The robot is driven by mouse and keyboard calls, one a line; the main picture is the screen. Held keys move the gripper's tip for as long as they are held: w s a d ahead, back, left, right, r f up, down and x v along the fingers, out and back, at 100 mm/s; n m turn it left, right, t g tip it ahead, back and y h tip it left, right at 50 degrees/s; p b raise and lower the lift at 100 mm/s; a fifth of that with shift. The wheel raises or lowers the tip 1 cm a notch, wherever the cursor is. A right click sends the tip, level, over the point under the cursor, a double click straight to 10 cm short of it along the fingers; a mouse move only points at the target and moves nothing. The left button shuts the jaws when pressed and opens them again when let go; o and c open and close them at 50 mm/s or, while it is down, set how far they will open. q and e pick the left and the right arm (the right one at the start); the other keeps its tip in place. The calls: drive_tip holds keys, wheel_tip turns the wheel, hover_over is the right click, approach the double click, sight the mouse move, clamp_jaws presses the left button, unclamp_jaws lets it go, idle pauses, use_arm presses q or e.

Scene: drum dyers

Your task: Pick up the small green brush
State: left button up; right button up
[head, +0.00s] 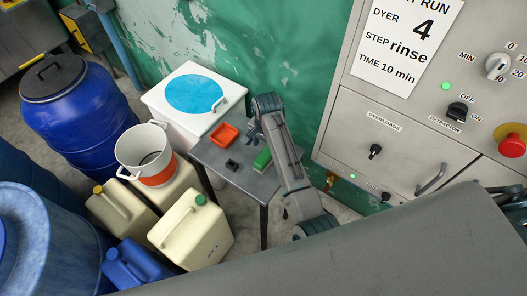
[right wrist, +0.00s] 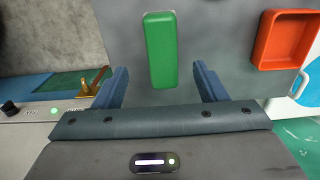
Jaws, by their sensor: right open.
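The small green brush (head: 262,159) lies on the small grey table (head: 222,170), close beside my right arm. In the right wrist view the brush (right wrist: 160,50) appears as a plain green block, its long side running up the picture. In the right wrist view the gripper (right wrist: 161,72) is open, with one blue finger on each side of the brush's near end. I cannot tell how high the fingers are above the table. No left gripper shows.
An orange tray (head: 224,133) and a small black object (head: 232,164) are also on the table. A white box (head: 160,106) with a blue round top stands behind. A white bucket (head: 146,147) and cream jerrycans (head: 192,229) stand left; a grey control panel (head: 400,130) rises right.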

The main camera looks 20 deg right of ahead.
sight(265, 154)
drive_tip(key=shift+s+f, duration=0.35)
drive_tip(key=shift+s, duration=0.2)
drive_tip(key=shift+s+f, duration=0.1)
drive_tip(key=shift+f, duration=0.3)
drive_tip(key=w+f, duration=0.1)
drive_tip(key=f+p, duration=0.1)
drive_tip(key=shift+w+a+f+p, duration=0.1)
drive_tip(key=shift+w+f+p, duration=0.2)
drive_tip(key=shift+w+f, duration=0.1)
drive_tip(key=shift+s+f+p, duration=0.1)
drive_tip(key=shift+f+p, duration=0.4)
drive_tip(key=shift+f, duration=0.45)
drive_tip(key=shift+s+f, duration=0.2)
drive_tip(key=shift+f, duration=0.55)
drive_tip(key=shift+w+f, duration=0.15)
drive_tip(key=shift+w, duration=0.1)
drive_tip(key=c, duration=0.3)
drive_tip(key=shift+s, duration=0.1)
drive_tip(key=c, duration=0.7)
use_arm(q)
wheel_tip(265, 154, up, 3)
drive_tip(key=shift+r, duration=0.1)
use_arm(e)
drive_tip(key=shift+c, duration=0.6)
use_arm(q)
drive_tip(key=shift+s, duration=0.1)
use_arm(e)
drive_tip(key=shift+r, duration=0.25)
